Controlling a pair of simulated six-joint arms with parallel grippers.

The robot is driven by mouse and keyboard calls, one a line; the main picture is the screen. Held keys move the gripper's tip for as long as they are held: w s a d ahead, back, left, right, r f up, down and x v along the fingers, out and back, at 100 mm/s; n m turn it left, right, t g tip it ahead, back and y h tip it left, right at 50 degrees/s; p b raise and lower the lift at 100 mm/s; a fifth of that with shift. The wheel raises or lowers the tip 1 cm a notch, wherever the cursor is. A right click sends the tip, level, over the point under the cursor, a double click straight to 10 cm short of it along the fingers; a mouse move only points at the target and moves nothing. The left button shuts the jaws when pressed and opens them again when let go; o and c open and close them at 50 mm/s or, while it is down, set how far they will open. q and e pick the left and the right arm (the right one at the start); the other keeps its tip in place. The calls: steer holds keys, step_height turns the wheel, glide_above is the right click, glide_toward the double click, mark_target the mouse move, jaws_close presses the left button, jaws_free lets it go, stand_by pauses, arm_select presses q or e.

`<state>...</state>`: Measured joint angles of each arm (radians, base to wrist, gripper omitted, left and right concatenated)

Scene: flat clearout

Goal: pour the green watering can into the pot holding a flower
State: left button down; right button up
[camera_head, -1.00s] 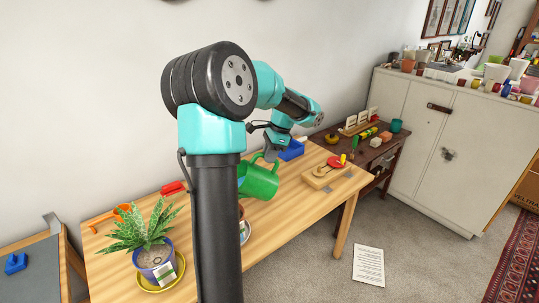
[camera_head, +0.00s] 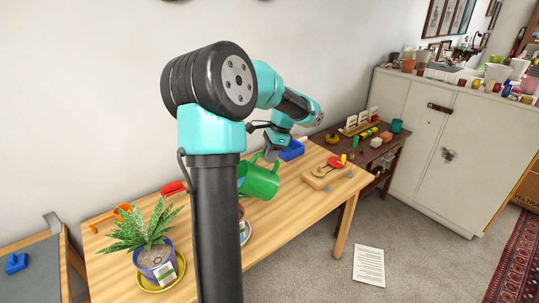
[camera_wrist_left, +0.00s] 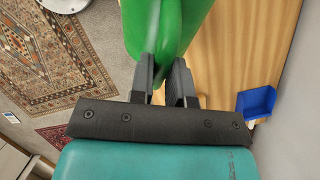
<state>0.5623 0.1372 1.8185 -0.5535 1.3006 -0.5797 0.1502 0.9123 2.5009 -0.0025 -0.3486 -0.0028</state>
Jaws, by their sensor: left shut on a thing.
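The green watering can (camera_head: 262,182) is held tilted above the wooden table, just right of my arm's dark link. It also shows in the left wrist view (camera_wrist_left: 167,25). My left gripper (camera_head: 272,156) is shut on it; in the left wrist view the fingers (camera_wrist_left: 162,72) close on a green part of it. My arm hides the can's left end. A reddish pot (camera_head: 241,212) and a pale saucer (camera_head: 246,234) peek out behind my arm; whether it holds a flower is hidden. My right gripper is out of view.
The purple pot stands on a yellow saucer (camera_head: 180,273) at the table's (camera_head: 285,211) near left. A wooden toy board (camera_head: 320,180) lies on the right end, and a blue bin (camera_head: 292,151) at the back. Red and orange items lie at the back left.

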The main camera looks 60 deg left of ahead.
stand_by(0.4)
arm_select(q)
steer(key=shift+w+d+f+g+y, duration=0.15)
steer(key=shift+w+f+g, duration=0.2)
steer(key=shift+w+g, duration=0.3)
steer(key=shift+w+d+f+g+y, duration=0.1)
steer(key=shift+w+d+f+g, duration=0.15)
steer(key=shift+w+g, duration=0.4)
steer(key=shift+w+d+f+g+y, duration=0.15)
steer(key=shift+w+f+g, duration=0.25)
steer(key=shift+w+g, duration=0.25)
steer(key=shift+s+a, duration=0.1)
steer(key=shift+s, duration=0.05)
steer(key=f+g, duration=0.1)
steer(key=w+f+g, duration=0.1)
steer(key=f+g+y, duration=0.1)
steer(key=f+g, duration=0.1)
steer(key=shift+w+d, duration=0.2)
steer(key=shift+w, duration=0.05)
